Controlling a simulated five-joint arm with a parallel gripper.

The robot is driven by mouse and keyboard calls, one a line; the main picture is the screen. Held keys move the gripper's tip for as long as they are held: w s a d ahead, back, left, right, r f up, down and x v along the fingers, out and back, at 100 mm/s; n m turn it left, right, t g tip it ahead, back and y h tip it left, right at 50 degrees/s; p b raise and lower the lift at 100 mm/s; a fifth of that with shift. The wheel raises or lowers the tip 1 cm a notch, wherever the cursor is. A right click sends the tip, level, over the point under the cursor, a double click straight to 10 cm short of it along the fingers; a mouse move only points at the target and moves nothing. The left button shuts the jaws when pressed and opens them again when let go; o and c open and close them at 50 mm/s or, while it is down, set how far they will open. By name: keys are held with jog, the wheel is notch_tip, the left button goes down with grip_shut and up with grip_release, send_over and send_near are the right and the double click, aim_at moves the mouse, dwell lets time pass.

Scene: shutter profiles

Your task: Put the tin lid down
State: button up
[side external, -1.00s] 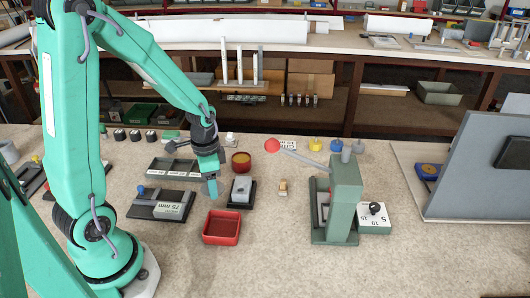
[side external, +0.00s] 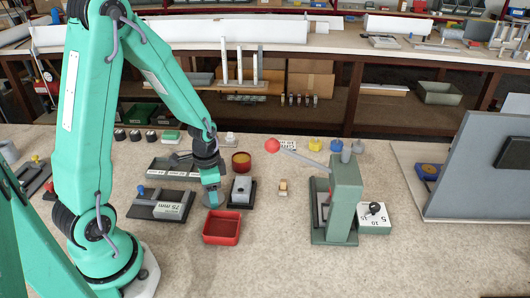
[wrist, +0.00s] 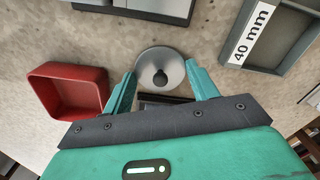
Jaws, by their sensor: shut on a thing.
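The tin lid is a round grey metal disc with a dark knob, clear in the wrist view (wrist: 174,57) and small under my gripper in the side view (side external: 209,201). My gripper (wrist: 160,84) is shut on the lid, with one green finger on each side of it. In the side view my gripper (side external: 210,190) points down, close above the bench. I cannot tell whether the lid touches the bench. A round red-brown tin (side external: 241,168) with an ochre inside stands behind and to the right of my gripper.
A red tray (side external: 221,240) lies just in front, also in the wrist view (wrist: 70,92). A grey block on a dark base (side external: 241,192) is close on the right. A 75 mm fixture (side external: 165,209) is left. A green lever press (side external: 342,200) stands further right.

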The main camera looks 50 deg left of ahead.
jog(key=shift+f, duration=0.2)
jog(key=o, duration=0.9)
jog(key=shift+o, duration=0.2)
jog(key=shift+r, duration=0.25)
notch_tip(320, 180, up, 12)
dwell(0.7)
